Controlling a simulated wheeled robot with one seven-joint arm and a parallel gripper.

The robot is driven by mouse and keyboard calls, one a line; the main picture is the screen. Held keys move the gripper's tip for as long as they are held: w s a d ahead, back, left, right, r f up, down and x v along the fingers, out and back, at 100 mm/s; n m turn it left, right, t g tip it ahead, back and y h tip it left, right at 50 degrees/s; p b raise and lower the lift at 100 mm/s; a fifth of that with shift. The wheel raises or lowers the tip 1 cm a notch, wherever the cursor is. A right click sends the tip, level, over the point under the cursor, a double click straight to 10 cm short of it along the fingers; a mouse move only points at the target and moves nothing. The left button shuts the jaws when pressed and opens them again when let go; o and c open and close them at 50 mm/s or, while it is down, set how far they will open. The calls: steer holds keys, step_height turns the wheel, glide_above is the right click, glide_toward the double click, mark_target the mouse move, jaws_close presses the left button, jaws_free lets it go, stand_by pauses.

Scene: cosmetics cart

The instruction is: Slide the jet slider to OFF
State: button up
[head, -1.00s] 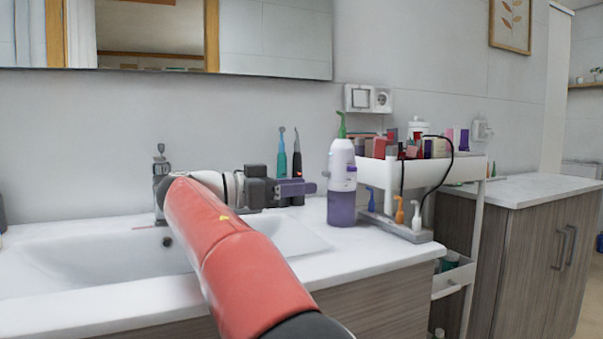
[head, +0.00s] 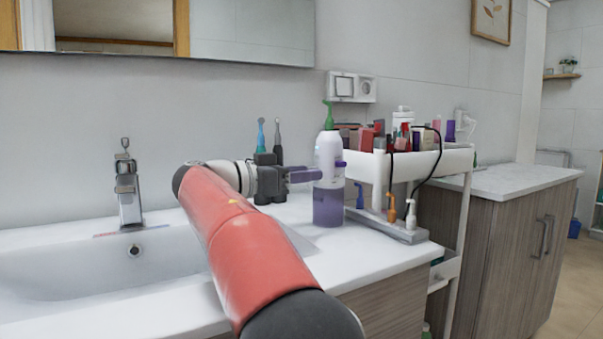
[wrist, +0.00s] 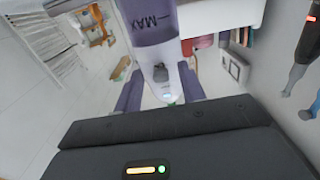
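The water flosser (head: 328,150) stands upright on the counter, with a white body, a purple tank and a green nozzle on top. My gripper (head: 316,174) has purple fingers and is at the flosser's left front, level with its lower white body. In the wrist view the flosser (wrist: 156,52) appears upside down, its "MAX" mark on the tank, between my spread fingers (wrist: 160,92). A small dark patch (wrist: 160,73) on the white body may be the jet slider; its setting is too small to read. Whether a finger touches the flosser is unclear.
A grey stand (head: 385,226) with coloured nozzles is right of the flosser. A white cart (head: 457,160) full of cosmetics is behind it. Two toothbrushes (head: 262,135) stand behind my gripper. The sink (head: 100,262) is at left.

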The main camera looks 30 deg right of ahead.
jaws_close()
steer(key=shift+r, duration=0.95)
jaws_free()
steer(key=a, duration=0.7)
steer(key=shift+s+a, duration=0.15)
steer(key=shift+a, duration=0.2)
